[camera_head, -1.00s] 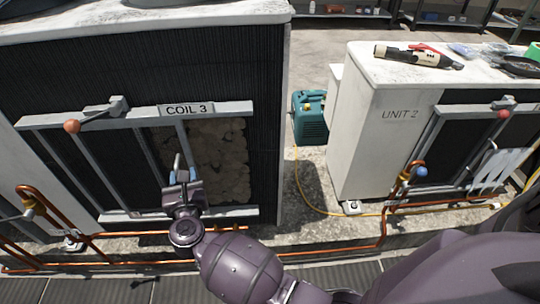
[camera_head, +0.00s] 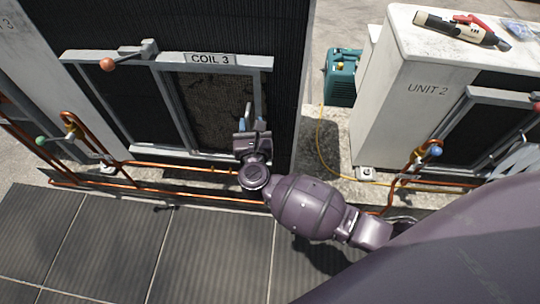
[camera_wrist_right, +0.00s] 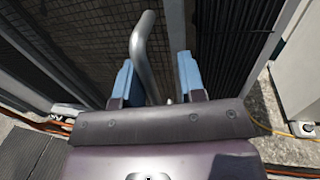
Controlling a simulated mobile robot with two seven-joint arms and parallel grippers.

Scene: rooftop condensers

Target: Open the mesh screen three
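The mesh screen three (camera_head: 212,105) is a grey-framed sliding panel under the COIL 3 label (camera_head: 210,59). It stands at the right end of its frame, with brownish, dirty-looking coil showing dimly behind its mesh. Its grey bar handle (camera_head: 249,115) is near its right edge. My right gripper (camera_head: 252,126) is at this handle. In the right wrist view the bent handle (camera_wrist_right: 146,55) rises between the two blue fingertips of my right gripper (camera_wrist_right: 157,80). The fingers are apart, with a visible gap on the right side of the bar. My left gripper is not in view.
A lever with an orange ball (camera_head: 107,64) sits on the frame's upper left. Copper pipes (camera_head: 190,194) run low in front of the unit. Unit 2 (camera_head: 400,110) stands at right, with a teal machine (camera_head: 342,76) between the units.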

